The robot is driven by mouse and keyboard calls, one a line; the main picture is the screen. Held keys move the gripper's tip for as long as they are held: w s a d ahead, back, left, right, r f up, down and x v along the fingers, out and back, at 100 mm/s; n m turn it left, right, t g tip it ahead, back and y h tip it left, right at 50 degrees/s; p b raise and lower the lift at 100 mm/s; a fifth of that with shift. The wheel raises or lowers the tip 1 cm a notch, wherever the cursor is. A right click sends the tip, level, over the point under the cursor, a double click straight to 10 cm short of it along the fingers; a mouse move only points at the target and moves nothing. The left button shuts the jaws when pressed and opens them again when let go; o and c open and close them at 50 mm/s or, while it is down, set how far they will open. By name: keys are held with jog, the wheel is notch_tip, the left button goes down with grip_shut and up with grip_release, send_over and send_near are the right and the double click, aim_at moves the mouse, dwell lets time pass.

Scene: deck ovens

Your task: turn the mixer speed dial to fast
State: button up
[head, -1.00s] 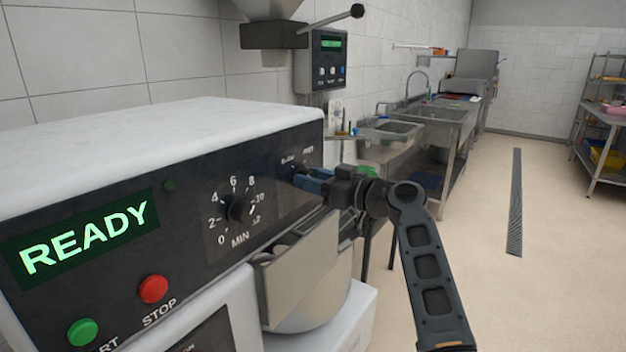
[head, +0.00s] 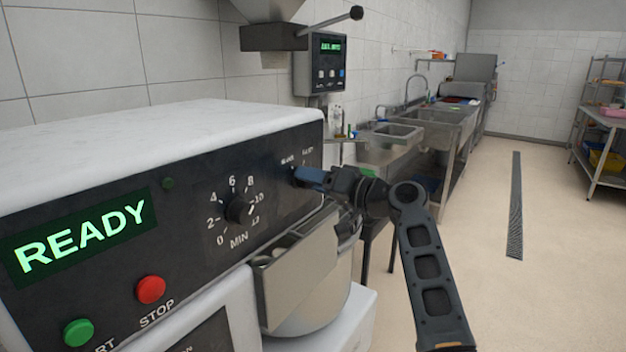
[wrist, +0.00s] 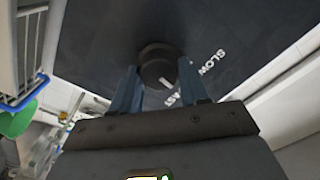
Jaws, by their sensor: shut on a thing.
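The mixer speed dial (wrist: 157,60) is a round dark knob on the black control panel (head: 180,205), at the panel's right end. In the wrist view its short white mark is toward the lower right. The word SLOW is right of the knob and FAST is below right, partly covered by a finger. I cannot tell exactly which word the mark meets. My gripper (wrist: 158,78) is shut on the dial, with one blue finger on each side. In the head view my gripper (head: 307,177) covers most of the dial.
A minute timer knob (head: 239,209), a READY display (head: 80,240), a red STOP button (head: 151,289) and a green button (head: 78,333) share the panel. A steel bowl (head: 320,295) is just below my gripper. Sinks (head: 430,115) stand behind.

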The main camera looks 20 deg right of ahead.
jog(key=m+p, duration=0.1)
jog(key=m, duration=0.4)
jog(key=shift+d+f+p, duration=0.1)
jog(key=shift+p, duration=0.2)
dwell(0.4)
jog(key=o, duration=1)
jog(key=shift+o, duration=0.2)
jog(key=b+v, duration=0.1)
jog(key=v, duration=0.6)
jog(key=shift+s+d+b, duration=0.2)
jog(key=shift+s+b, duration=0.1)
